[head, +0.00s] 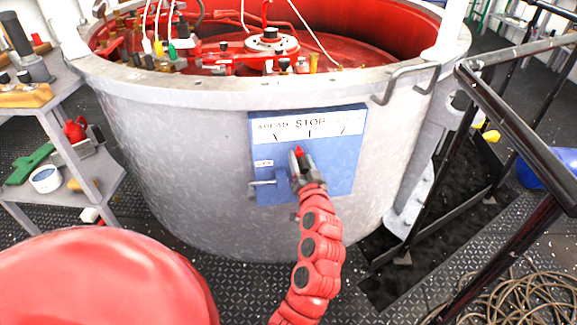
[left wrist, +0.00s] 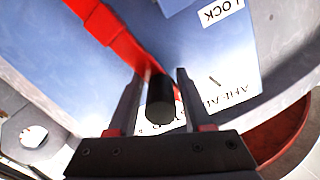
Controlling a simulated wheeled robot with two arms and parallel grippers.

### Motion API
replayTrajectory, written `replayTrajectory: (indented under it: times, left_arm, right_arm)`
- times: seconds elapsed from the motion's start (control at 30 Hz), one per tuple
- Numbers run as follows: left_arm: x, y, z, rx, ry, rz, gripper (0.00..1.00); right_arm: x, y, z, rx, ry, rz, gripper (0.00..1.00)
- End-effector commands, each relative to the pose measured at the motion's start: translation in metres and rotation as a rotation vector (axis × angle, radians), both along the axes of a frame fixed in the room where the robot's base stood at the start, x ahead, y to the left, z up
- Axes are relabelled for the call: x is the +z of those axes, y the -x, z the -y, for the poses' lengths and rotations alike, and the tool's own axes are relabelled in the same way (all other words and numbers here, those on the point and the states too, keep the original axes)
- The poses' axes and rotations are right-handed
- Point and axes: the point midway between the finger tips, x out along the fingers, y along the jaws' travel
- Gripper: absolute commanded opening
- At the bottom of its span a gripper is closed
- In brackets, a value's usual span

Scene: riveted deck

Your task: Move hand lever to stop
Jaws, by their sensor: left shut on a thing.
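The hand lever is a red bar with a black knob, on a blue panel (head: 337,180) fixed to the grey drum wall. The panel's top strip reads AHEAD at left and STOP in the middle; the right word is too faint to read. In the head view a red bit of the lever (head: 299,151) shows just below and slightly left of the STOP mark. My left gripper (head: 297,160) is shut on the lever's knob. The left wrist view shows the black knob (left wrist: 160,101) between both fingers and the red bar (left wrist: 112,32) running to upper left. My right gripper is out of view.
A small grey handle (head: 263,186) sits beside the LOCK label on the panel's left. Black railings (head: 507,120) stand at right above a floor opening. A grey shelf (head: 95,180) with loose items is at left. Coiled rope (head: 530,300) lies at lower right.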

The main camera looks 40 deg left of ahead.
Motion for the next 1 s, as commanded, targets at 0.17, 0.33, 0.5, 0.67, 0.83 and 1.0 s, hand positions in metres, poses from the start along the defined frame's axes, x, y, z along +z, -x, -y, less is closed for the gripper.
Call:
replayTrajectory:
  times: [0.17,0.33,0.5,0.67,0.83,1.0]
  left_arm:
    - [0.003,-0.017,0.018,-0.006,-0.095,-0.092,0.00]
    - [0.004,-0.021,0.022,-0.005,-0.121,-0.116,0.00]
    - [0.003,-0.020,0.021,-0.005,-0.120,-0.116,0.00]
    - [0.003,-0.020,0.021,-0.004,-0.118,-0.115,0.63]
    - [0.004,-0.020,0.021,-0.003,-0.117,-0.113,0.63]
    - [0.004,-0.018,0.024,-0.005,-0.118,-0.113,0.63]
  right_arm:
    - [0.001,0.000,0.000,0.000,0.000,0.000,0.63]
    - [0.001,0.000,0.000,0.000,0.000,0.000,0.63]
    - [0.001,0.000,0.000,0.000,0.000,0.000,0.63]
    - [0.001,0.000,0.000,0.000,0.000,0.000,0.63]
    - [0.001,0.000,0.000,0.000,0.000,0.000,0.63]
    - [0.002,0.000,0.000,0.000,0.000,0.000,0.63]
